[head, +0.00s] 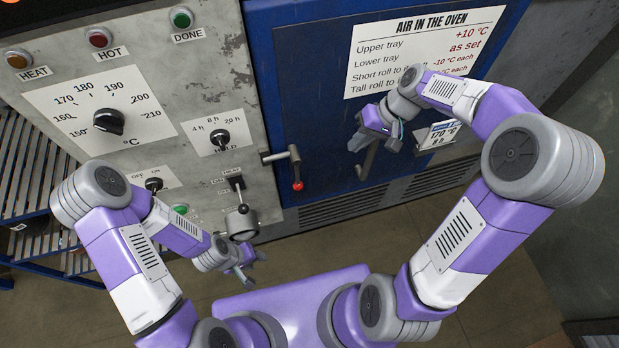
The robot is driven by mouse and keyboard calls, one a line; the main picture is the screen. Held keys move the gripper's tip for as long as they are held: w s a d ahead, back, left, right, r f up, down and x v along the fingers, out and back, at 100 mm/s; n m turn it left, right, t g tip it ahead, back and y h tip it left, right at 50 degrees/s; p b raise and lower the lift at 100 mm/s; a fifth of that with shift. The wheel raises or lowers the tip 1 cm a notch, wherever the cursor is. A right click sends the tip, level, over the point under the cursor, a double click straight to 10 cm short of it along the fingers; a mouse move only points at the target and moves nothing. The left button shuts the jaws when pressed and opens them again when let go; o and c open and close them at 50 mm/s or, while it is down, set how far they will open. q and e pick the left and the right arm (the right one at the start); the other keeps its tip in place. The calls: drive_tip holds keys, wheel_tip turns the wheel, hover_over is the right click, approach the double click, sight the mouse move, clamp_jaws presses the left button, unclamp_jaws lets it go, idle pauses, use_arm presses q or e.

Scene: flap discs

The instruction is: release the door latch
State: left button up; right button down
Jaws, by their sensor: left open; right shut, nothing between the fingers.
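The door latch (296,168) is a grey metal lever with a red knob at its lower end. It sits at the left edge of the blue oven door (312,110), where the door meets the grey control panel, and its arm hangs down. My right gripper (360,142) is shut and empty in front of the door, right of the latch and apart from it. A dark door handle (367,165) shows just below that gripper; I cannot tell if they touch. My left gripper (247,274) is open and empty, low in front of the panel, below the latch.
The control panel (215,75) carries dials, lamps and a lever switch (238,190) left of the latch. A blue rack (28,215) stands at the left. Floor is clear below the door.

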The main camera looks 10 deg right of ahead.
sight(296, 170)
use_arm(q)
drive_tip(key=shift+f+b, duration=0.55)
use_arm(e)
drive_tip(key=a+x, duration=0.1)
drive_tip(key=x, duration=1.9)
drive_tip(key=shift+a, duration=0.35)
use_arm(q)
drive_tip(key=shift+f, duration=0.1)
use_arm(e)
drive_tip(key=shift+w, duration=0.1)
